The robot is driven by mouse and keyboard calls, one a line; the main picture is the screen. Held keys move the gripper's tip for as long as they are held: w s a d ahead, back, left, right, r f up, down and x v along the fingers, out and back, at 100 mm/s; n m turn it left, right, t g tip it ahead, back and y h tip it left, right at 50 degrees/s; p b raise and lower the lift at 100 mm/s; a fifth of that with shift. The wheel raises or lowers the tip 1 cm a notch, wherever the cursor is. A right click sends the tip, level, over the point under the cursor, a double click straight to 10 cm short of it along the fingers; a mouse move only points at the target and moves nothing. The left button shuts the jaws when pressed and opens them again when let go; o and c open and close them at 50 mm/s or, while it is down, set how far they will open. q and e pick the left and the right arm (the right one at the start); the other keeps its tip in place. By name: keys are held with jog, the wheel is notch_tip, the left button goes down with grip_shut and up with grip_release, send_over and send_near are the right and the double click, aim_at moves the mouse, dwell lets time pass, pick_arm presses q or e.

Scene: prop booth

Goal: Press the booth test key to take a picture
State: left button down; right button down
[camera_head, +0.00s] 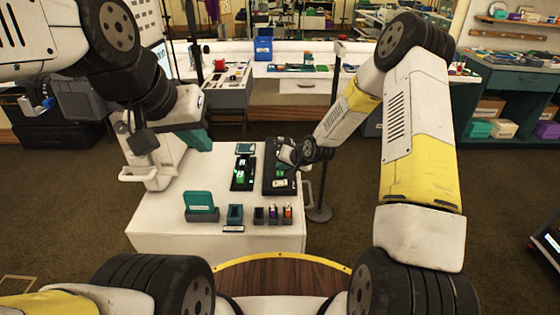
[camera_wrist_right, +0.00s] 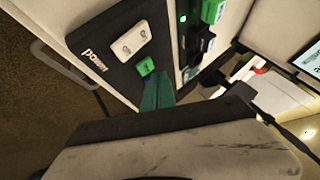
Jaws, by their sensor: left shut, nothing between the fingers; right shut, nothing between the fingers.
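A black panel (camera_head: 279,186) lies on the white booth table. In the right wrist view the panel (camera_wrist_right: 98,62) carries a white switch piece (camera_wrist_right: 132,40) and a small green key (camera_wrist_right: 146,66); I cannot read a label naming the test key. My right gripper (camera_head: 287,152) is over the far part of this panel. Its shut teal fingers (camera_wrist_right: 157,92) end close beside the green key; I cannot tell whether they touch it. My left gripper (camera_head: 199,139) is shut and empty, with teal fingers, above the table's far left part.
A second black panel with a green block (camera_head: 240,173) lies left of the first. A black post (camera_head: 319,212) stands right of the table.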

aim_at(282, 175)
jog(key=shift+f, duration=0.1)
dwell(0.4)
jog(key=shift+f, duration=0.3)
jog(key=shift+f, duration=0.4)
dwell(0.5)
dwell(0.4)
jog(key=shift+r, duration=0.8)
jog(key=shift+r, duration=0.1)
jog(key=shift+r, duration=2.4)
